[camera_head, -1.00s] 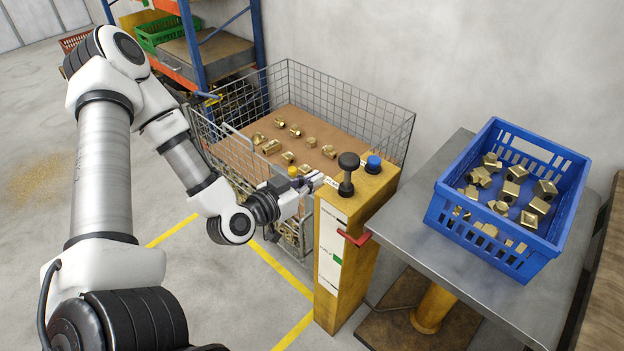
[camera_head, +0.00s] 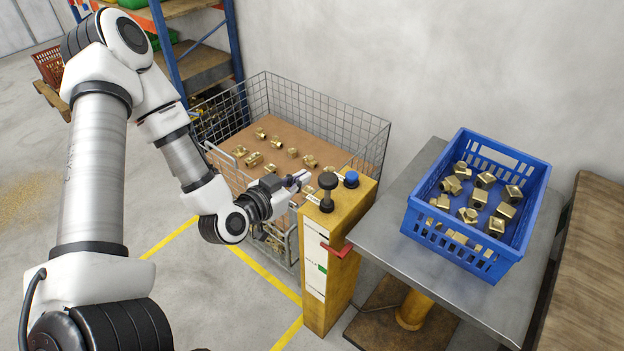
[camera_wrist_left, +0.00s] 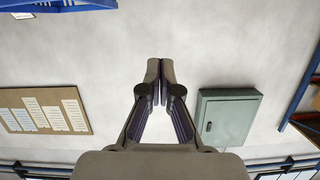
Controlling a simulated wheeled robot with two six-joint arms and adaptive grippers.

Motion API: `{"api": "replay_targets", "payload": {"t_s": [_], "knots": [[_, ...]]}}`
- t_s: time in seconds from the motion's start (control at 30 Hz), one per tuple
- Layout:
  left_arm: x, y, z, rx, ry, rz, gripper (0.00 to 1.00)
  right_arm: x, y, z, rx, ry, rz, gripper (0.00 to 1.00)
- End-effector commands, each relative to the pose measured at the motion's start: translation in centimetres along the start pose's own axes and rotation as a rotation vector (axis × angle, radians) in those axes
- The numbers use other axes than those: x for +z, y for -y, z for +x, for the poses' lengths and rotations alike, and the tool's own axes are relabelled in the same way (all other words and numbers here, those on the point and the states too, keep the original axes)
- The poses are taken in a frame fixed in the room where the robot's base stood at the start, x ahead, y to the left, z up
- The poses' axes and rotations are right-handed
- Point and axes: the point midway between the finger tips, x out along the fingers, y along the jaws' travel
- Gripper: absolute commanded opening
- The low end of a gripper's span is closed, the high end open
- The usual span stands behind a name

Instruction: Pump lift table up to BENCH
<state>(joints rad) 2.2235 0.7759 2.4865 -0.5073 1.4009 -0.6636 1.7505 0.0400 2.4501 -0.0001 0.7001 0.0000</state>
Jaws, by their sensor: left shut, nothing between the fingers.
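The lift table (camera_head: 372,235) is a grey metal top on a yellow column, with a blue crate (camera_head: 408,222) of brass fittings on it. Left of it stands a yellow post (camera_head: 345,290) with a black knob (camera_head: 327,181) and a blue button (camera_head: 351,179) on top. A red pointer (camera_head: 337,250) crosses the post's white scale near a green mark; the lettering is too small to read. My left gripper (camera_head: 303,179) is shut and empty just left of the black knob; contact cannot be told. In the left wrist view its fingers (camera_wrist_left: 160,82) meet. My right gripper is out of view.
A brown wooden bench (camera_head: 580,270) stands at the right edge. A wire cage (camera_head: 345,125) with brass fittings on a brown sheet stands behind the post. A shelf rack (camera_head: 190,60) is at the back left. Yellow lines mark the open floor at left.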

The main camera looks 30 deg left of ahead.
Motion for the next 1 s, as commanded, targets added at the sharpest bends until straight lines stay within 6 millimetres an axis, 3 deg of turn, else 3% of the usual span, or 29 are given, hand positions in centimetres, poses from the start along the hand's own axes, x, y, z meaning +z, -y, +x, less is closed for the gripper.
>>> {"api": "replay_targets", "payload": {"t_s": [0.03,0.37,0.7,0.8,1.0], "knots": [[0.7,0.0,0.5,-0.001,-0.006,0.001,0.00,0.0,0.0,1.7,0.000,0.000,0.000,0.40],[1.1,-0.1,2.4,0.003,-0.008,-0.005,0.00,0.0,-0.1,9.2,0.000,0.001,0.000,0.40],[-0.1,-0.2,9.8,0.004,0.001,0.004,0.00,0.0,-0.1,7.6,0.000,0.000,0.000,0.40],[2.1,-0.1,10.1,0.002,0.005,-0.003,0.00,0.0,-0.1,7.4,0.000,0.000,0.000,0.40],[3.8,-0.1,10.5,0.002,0.000,-0.003,0.00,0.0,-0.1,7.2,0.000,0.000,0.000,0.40]]}}
